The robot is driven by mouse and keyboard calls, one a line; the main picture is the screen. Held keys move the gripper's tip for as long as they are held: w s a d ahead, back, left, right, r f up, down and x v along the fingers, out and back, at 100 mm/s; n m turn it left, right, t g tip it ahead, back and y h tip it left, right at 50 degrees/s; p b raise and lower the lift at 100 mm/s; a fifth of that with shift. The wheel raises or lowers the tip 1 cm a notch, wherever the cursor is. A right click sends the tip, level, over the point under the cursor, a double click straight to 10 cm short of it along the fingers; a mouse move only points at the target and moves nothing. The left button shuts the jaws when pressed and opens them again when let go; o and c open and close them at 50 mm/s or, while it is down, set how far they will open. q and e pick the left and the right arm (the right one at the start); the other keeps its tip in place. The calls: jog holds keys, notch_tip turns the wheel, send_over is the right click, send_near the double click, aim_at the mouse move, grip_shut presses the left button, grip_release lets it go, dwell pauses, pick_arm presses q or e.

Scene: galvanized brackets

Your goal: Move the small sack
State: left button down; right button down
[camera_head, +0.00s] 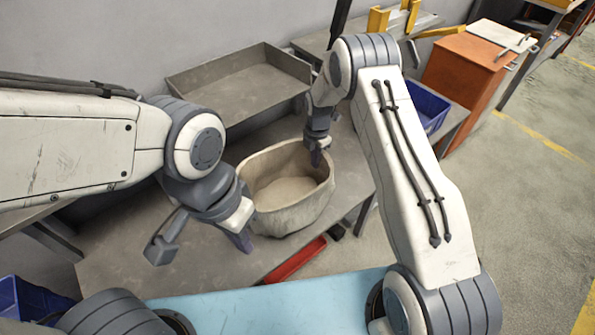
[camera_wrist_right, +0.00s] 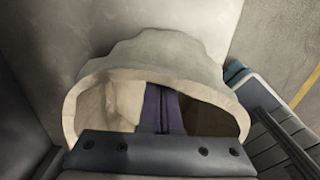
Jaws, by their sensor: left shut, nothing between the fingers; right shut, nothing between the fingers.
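The small sack (camera_head: 290,212) is beige, with a wide open mouth, and stands upright on the grey table (camera_head: 190,262). It also shows in the right wrist view (camera_wrist_right: 160,52). My left gripper (camera_head: 245,240) is shut and empty at the sack's near left side; I cannot tell whether it touches. My right gripper (camera_head: 316,158) is shut and empty at the far right rim. In the right wrist view its purple fingers (camera_wrist_right: 160,108) show against the sack's open mouth. Whether they touch the cloth is unclear.
A grey metal tray (camera_head: 240,88) stands behind the sack. A red object (camera_head: 295,262) lies at the table's front edge, with a small black item (camera_head: 336,231) beside it. A blue bin (camera_head: 430,108) and an orange cabinet (camera_head: 460,75) are at right. The table's left front is clear.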

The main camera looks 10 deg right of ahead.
jog(key=shift+w+d, duration=0.25)
jog(key=shift+d, duration=0.25)
jog(key=shift+a, duration=0.1)
